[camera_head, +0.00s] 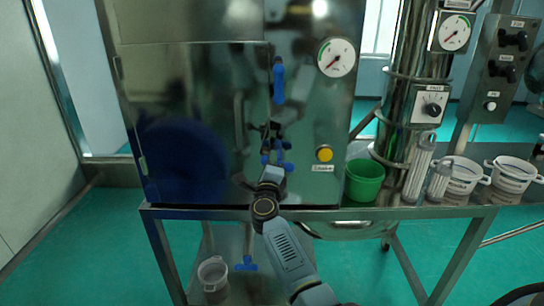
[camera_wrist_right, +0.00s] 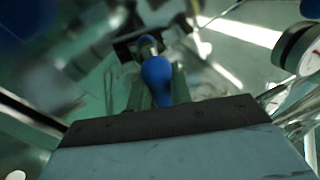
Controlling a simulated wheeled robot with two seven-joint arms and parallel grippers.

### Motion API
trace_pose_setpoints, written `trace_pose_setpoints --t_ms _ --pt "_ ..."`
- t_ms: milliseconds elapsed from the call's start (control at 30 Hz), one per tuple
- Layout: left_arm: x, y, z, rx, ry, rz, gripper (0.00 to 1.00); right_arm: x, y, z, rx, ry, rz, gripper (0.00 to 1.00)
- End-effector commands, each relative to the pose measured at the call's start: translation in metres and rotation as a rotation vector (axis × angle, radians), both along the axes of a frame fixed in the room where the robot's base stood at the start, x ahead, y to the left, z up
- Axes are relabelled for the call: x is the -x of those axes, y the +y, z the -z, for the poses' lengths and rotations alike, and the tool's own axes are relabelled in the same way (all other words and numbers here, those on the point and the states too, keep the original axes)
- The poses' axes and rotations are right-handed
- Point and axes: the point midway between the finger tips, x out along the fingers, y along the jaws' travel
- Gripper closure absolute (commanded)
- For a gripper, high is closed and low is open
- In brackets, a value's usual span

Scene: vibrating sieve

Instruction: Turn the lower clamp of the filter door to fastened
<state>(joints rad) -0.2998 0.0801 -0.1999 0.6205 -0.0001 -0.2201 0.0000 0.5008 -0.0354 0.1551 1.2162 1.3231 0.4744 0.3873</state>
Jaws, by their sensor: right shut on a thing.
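The filter door (camera_head: 185,120) is the shiny metal panel on the left of the cabinet front, and it looks closed. The lower clamp (camera_head: 279,146) has a blue handle at the door's right edge, partly hidden by my right gripper (camera_head: 271,160). In the right wrist view, the clamp's blue knob (camera_wrist_right: 157,80) sits between the fingers of my right gripper (camera_wrist_right: 158,92), which is shut on it. The clamp's exact angle is hard to tell. The upper clamp (camera_head: 278,83) is blue and points up and down. My left gripper is not in view.
A pressure gauge (camera_head: 336,58) and a yellow button (camera_head: 324,154) are on the cabinet right of the clamps. A green bucket (camera_head: 364,181) and white pots (camera_head: 462,175) stand on the table (camera_head: 420,211).

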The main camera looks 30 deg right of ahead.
Motion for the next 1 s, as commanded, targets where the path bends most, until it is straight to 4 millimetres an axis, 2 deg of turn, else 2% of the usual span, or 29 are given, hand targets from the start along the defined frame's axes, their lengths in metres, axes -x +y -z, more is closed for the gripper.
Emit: trace_pose_setpoints --t_ms 400,1000 --pt "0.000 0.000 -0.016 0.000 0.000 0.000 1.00 -0.001 0.002 0.005 0.225 0.138 -0.003 1.00" --pt "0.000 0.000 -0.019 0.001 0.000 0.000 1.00 -0.001 0.002 0.007 0.288 0.176 -0.002 1.00"
